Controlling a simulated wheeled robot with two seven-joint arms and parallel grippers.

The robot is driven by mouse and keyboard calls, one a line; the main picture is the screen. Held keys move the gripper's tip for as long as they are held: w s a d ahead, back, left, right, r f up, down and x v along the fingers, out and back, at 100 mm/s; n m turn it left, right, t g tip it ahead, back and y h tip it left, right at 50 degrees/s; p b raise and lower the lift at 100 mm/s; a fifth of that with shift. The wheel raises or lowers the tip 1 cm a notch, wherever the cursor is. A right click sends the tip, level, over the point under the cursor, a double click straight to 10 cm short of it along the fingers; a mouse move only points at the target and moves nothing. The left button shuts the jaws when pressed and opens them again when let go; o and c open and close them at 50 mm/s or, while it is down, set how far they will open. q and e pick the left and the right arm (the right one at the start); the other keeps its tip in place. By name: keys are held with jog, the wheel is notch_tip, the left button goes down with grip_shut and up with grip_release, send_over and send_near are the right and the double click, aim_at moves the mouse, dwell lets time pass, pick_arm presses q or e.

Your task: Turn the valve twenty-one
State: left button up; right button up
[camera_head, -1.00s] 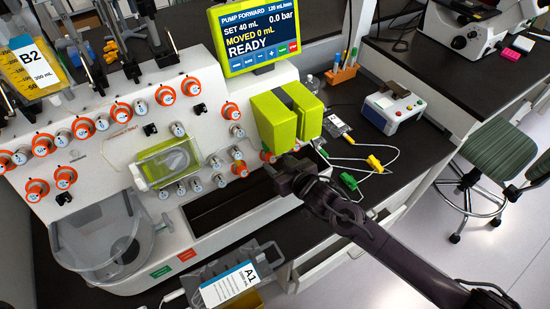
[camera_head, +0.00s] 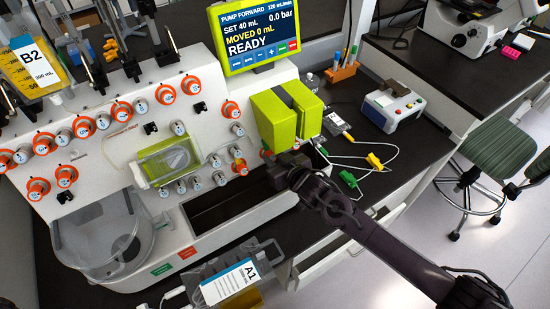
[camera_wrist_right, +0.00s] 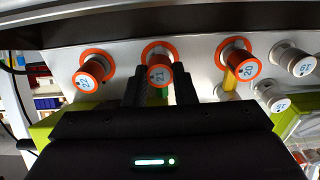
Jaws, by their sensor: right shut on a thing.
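Valve twenty-one (camera_wrist_right: 158,76) is an orange knob with a pale cap marked 21, in the middle of the right wrist view. My right gripper (camera_wrist_right: 161,90) has one dark finger on each side of it and is shut on the knob. The number on the cap looks slightly tilted. In the head view my right gripper (camera_head: 272,168) is at the right end of the white machine's front, below the lime-green block, and hides most of this valve. My left gripper is not in view.
Orange valve 22 (camera_wrist_right: 90,75) and orange valve 20 (camera_wrist_right: 242,66) flank the held valve closely. The lime-green block (camera_head: 272,122) stands just above my gripper. A bag labelled A1 (camera_head: 232,283) hangs at the machine's front. Yellow and green cable plugs (camera_head: 374,160) lie at right.

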jog(key=n+b, duration=0.1)
jog(key=n, duration=0.1)
jog(key=shift+n, duration=1.2)
jog(key=o, duration=1)
jog(key=shift+s, duration=0.1)
jog(key=b+v, duration=0.1)
jog(key=v, duration=0.6)
jog(key=shift+s+d+r+b, duration=0.15)
jog(key=shift+s+d+b, duration=0.1)
jog(key=shift+b, duration=0.15)
